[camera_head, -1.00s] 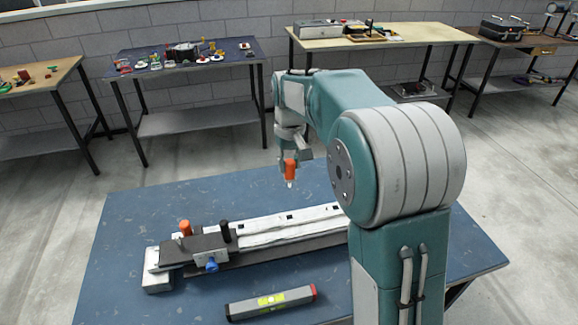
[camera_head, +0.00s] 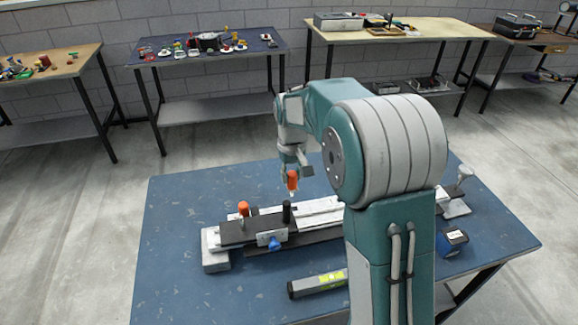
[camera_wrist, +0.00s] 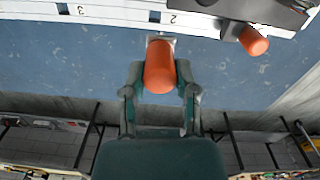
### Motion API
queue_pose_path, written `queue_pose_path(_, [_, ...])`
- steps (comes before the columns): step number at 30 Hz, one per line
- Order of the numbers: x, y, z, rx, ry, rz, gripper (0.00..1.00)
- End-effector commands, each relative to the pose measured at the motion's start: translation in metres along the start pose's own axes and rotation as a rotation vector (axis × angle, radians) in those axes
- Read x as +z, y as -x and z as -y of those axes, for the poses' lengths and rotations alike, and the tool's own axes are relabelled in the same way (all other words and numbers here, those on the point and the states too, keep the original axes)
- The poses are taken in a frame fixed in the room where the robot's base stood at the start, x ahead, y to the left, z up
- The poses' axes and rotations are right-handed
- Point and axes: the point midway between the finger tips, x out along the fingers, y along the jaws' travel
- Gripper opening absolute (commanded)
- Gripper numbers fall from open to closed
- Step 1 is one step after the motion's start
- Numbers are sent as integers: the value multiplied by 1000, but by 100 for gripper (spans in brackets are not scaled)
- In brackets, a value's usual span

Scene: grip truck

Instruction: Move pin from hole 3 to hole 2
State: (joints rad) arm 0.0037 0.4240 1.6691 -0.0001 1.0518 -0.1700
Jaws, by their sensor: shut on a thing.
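An orange-headed pin (camera_head: 292,180) is held upright in my gripper (camera_head: 294,172), above the white rail (camera_head: 320,206). In the wrist view the orange pin (camera_wrist: 160,66) sits between the two fingers of my gripper (camera_wrist: 161,74), which are shut on it. The rail (camera_wrist: 110,10) runs across the top there, with hole 3 (camera_wrist: 63,9) and hole 2 (camera_wrist: 155,16) dark and empty. The held pin is near hole 2 in that picture, apart from the rail. The pin's lower tip is hard to make out.
A dark slider (camera_head: 240,231) on the rail carries another orange pin (camera_head: 243,208), a black knob (camera_head: 286,212) and a blue knob (camera_head: 274,243). A spirit level (camera_head: 318,284) and a blue tape measure (camera_head: 452,242) lie on the blue table (camera_head: 180,220). The table's left part is clear.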

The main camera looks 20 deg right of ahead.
Motion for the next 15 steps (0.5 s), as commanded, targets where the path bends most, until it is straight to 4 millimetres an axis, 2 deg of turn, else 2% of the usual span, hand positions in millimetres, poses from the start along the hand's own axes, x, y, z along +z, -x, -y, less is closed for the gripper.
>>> queue_pose_path(6, [2, -7, -10, -8, -4, -1, 4])
queue_pose_path(15, [0, -18, 4, 6, -2, 3, 4])
